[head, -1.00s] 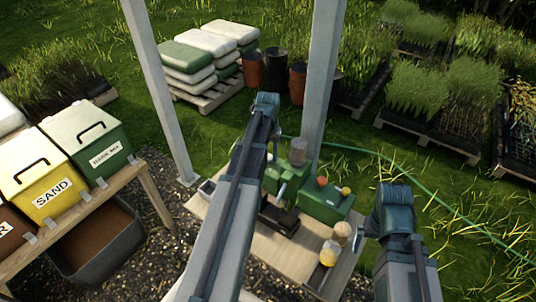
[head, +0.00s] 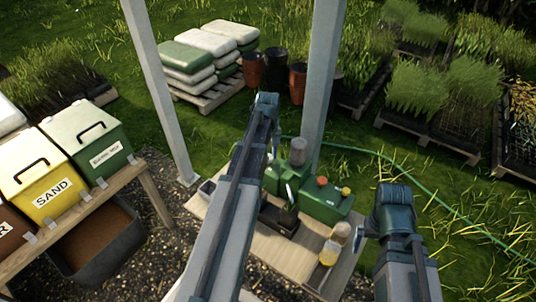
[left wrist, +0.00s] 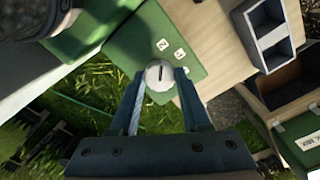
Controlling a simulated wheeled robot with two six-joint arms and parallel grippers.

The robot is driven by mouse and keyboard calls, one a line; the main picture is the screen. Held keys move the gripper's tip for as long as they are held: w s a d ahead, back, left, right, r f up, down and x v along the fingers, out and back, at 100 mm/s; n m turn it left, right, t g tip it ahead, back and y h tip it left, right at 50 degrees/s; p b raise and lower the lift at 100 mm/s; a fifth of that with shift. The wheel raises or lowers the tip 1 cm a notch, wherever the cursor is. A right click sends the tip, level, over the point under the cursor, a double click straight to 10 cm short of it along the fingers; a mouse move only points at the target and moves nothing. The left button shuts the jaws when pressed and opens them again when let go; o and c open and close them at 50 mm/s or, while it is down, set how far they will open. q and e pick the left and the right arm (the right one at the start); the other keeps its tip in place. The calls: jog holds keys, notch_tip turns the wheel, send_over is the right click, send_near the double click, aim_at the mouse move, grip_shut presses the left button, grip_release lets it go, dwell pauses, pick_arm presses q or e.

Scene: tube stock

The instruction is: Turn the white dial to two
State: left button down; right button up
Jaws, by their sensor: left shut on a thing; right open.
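The white dial (left wrist: 160,74) is a round knob with a dark line, on the end of a green machine (left wrist: 180,75) in the left wrist view. My left gripper (left wrist: 160,77) is shut on it, one finger on each side. The dial's line runs nearly up and down in that view. Two small white number tags (left wrist: 171,49) are on the green face above the dial; one looks like a 2 on its side, the other is hard to read. In the head view the dial is hidden. My right gripper (head: 358,238) is open and empty at the bench's right side.
The machine stands on a wooden bench (head: 290,257), with a jar of yellow stuff (head: 329,253) near its right edge. White posts (head: 320,85) rise behind it. At left, a yellow sand bin (head: 50,192) and a green bin (head: 92,150) stand on another bench.

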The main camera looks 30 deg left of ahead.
aim_at(268, 156)
dwell(0.4)
pick_arm(q)
jog(key=shift+c, duration=1.9)
grip_release()
notch_tip(268, 156, up, 14)
jog(key=p, duration=1.3)
jog(key=shift+p, duration=0.4)
jog(key=shift+f, duration=0.25)
notch_tip(268, 156, down, 13)
jog(key=b, duration=1.3)
jog(key=shift+f+b, duration=0.15)
jog(key=shift+b, duration=0.15)
